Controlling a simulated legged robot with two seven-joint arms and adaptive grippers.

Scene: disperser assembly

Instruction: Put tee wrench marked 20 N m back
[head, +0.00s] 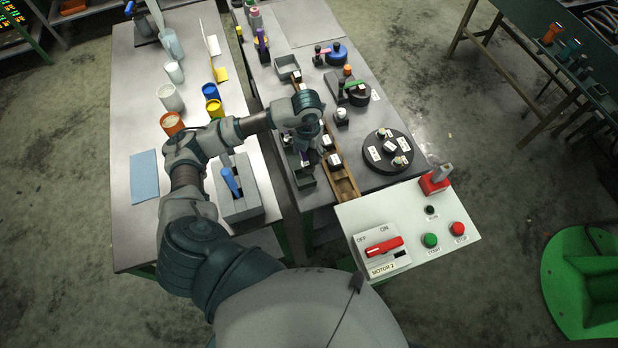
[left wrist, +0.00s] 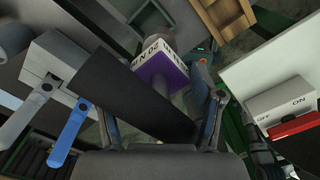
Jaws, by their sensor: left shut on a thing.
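My left gripper (left wrist: 163,120) is shut on the tee wrench (left wrist: 125,92), whose dark bar lies slanted between the fingers in the left wrist view. A purple part with a white collar marked 20 N m (left wrist: 158,48) shows just beyond the bar. My own arm and hand hide most of the wrench there. Whether the wrench touches the tray cannot be told. My right gripper is not in view.
The wooden tray (head: 347,188) holds white-labelled blocks (head: 335,160). A black round plate (head: 388,151) stands right of it. A panel with a red switch (head: 384,246) is in front. A grey block with a blue lever (head: 230,182) stands on the left table.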

